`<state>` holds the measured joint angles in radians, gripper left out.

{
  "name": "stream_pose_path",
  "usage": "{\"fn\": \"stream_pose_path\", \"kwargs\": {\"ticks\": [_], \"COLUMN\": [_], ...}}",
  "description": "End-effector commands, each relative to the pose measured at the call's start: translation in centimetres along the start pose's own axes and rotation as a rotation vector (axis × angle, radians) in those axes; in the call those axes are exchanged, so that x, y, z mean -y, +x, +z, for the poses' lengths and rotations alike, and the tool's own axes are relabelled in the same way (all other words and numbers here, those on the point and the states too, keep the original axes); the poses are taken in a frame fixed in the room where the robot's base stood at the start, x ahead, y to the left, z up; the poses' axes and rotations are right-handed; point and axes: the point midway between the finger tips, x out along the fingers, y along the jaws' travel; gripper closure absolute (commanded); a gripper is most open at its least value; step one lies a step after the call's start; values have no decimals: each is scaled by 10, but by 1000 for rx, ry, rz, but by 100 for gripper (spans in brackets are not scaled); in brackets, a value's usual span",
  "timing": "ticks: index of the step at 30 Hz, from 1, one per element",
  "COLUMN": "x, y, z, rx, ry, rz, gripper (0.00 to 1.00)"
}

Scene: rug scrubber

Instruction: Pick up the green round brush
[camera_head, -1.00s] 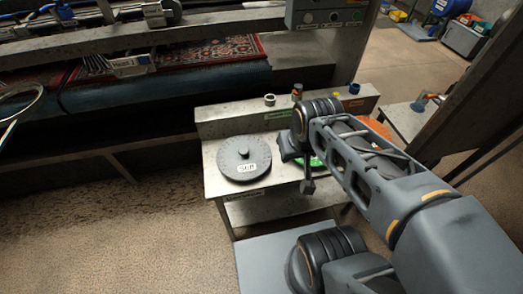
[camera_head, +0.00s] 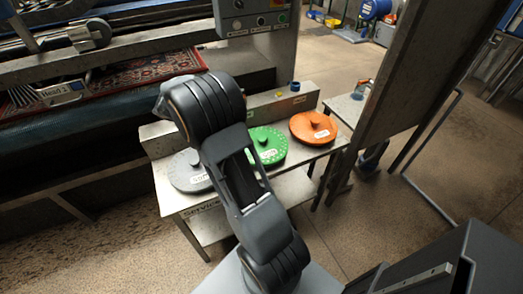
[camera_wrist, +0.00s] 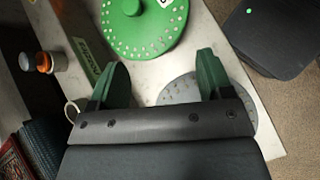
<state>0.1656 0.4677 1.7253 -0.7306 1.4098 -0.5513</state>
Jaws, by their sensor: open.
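The green round brush (camera_head: 267,146) is a flat disc with a central knob and a white label. It lies on the metal service table (camera_head: 172,204), between a grey disc brush (camera_head: 187,172) and an orange disc brush (camera_head: 313,127). In the wrist view the green brush (camera_wrist: 140,22) is at the top, partly cut off by the frame edge. My gripper (camera_wrist: 160,70) is open and empty, its two fingers spread over the table beside the grey disc (camera_wrist: 180,93). The green brush lies beyond the fingertips, apart from them. My arm hides the gripper in the head view.
Small bottles (camera_wrist: 43,61) stand on the table's back ledge; a blue cup (camera_head: 295,86) shows there too. Behind is a machine with a red patterned rug (camera_head: 155,77). A dark upright panel (camera_head: 405,80) stands to the right of the table.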

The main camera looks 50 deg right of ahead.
Motion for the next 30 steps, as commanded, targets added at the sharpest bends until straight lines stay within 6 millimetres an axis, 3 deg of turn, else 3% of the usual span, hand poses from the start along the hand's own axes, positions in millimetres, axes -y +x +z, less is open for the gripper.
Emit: {"fn": "stream_pose_path", "kwargs": {"ticks": [1, 3, 11, 24, 30], "x": [-11, -25, -51, -58, -60], "y": [18, 35, 74, 141, 158], "z": [-13, -22, -43, -22, -17], "rx": [70, 153, 341, 377, 375], "ry": [-50, -108, -240, -264, -263], "rz": [1, 6, 8, 4, 7], "gripper": [27, 27, 27, 27, 27]}}
